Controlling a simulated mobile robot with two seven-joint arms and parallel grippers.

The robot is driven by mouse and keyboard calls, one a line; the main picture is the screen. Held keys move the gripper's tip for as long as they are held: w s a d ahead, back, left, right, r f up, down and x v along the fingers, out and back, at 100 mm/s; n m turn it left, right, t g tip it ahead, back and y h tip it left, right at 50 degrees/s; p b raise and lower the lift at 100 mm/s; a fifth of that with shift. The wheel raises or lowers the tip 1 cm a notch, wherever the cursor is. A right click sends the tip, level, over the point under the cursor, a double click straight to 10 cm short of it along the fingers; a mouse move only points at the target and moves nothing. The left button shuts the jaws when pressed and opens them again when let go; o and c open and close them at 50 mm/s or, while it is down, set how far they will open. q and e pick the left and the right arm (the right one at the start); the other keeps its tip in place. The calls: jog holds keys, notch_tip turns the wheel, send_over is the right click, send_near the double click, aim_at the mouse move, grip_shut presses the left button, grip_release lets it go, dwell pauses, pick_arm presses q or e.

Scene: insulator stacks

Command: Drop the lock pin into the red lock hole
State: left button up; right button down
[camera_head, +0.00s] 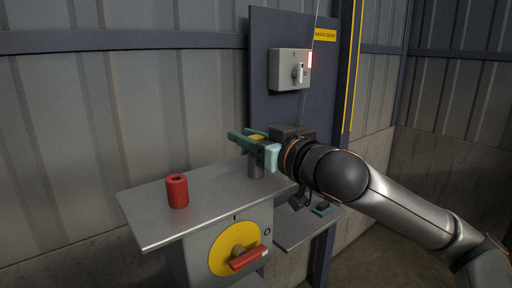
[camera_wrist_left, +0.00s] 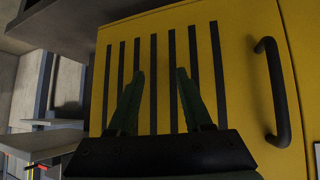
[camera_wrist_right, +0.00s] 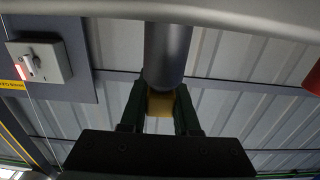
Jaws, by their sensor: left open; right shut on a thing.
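The red lock hole is a red upright cylinder (camera_head: 177,191) with a dark hole in its top, standing on the left part of the grey metal shelf (camera_head: 205,213). My right gripper (camera_head: 252,139) is shut on the yellow head of the lock pin (camera_wrist_right: 160,103), to the right of the red cylinder and higher. A grey cylinder (camera_head: 256,168) is directly under the yellow head; whether the pin's shaft is inside it is hidden. My left gripper (camera_wrist_left: 155,95) is open and empty in front of a yellow striped panel (camera_wrist_left: 240,60).
Below the shelf is a box with a yellow disc (camera_head: 226,247) and a red rotary handle (camera_head: 249,258). A grey switch box (camera_head: 289,69) with a red light hangs on the dark back panel. A black handle (camera_wrist_left: 271,90) is beside my left gripper. The shelf between the cylinders is clear.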

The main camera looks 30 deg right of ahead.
dwell(0.4)
notch_tip(320, 180, up, 9)
jog(key=p, duration=0.3)
jog(key=s+a+r+n+g+y+p, duration=0.2)
jog(key=a+n+g+y+p, duration=0.4)
jog(key=a, duration=1.1)
jog(key=n+y, duration=0.3)
jog(key=y, duration=0.3)
jog(key=shift+s+a+y, duration=0.2)
jog(key=shift+a+y, duration=0.1)
jog(key=shift+r, duration=0.1)
notch_tip(320, 180, down, 6)
jog(key=b, duration=0.4)
jog(key=shift+r+p, duration=0.1)
jog(key=shift+p, duration=0.5)
